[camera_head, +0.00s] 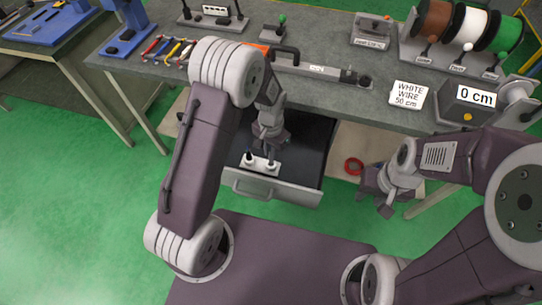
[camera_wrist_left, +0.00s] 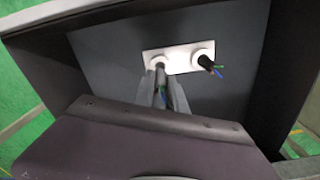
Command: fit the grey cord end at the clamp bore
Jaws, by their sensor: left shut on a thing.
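In the left wrist view, a white holder (camera_wrist_left: 181,53) with two round sockets lies in the dark open drawer. A grey cord (camera_wrist_left: 161,72) with coloured wire ends stands at its left socket, and a black cord (camera_wrist_left: 207,63) with blue and green wire ends at its right socket. My left gripper (camera_wrist_left: 162,96) is shut on the grey cord, still at the holder. In the head view, the left gripper (camera_head: 260,152) reaches down into the drawer over the holder (camera_head: 262,168). My right gripper (camera_head: 382,207) hangs before the bench, away from the drawer. I cannot tell which bench fixture has the clamp bore.
The drawer (camera_head: 277,191) is pulled out below the grey bench. A long fixture (camera_head: 318,70) with a black handle lies on the bench, near several hand tools (camera_head: 170,48). Wire spools (camera_head: 470,25), a white-wire card (camera_head: 407,95) and a red ring (camera_head: 353,166) are at the right.

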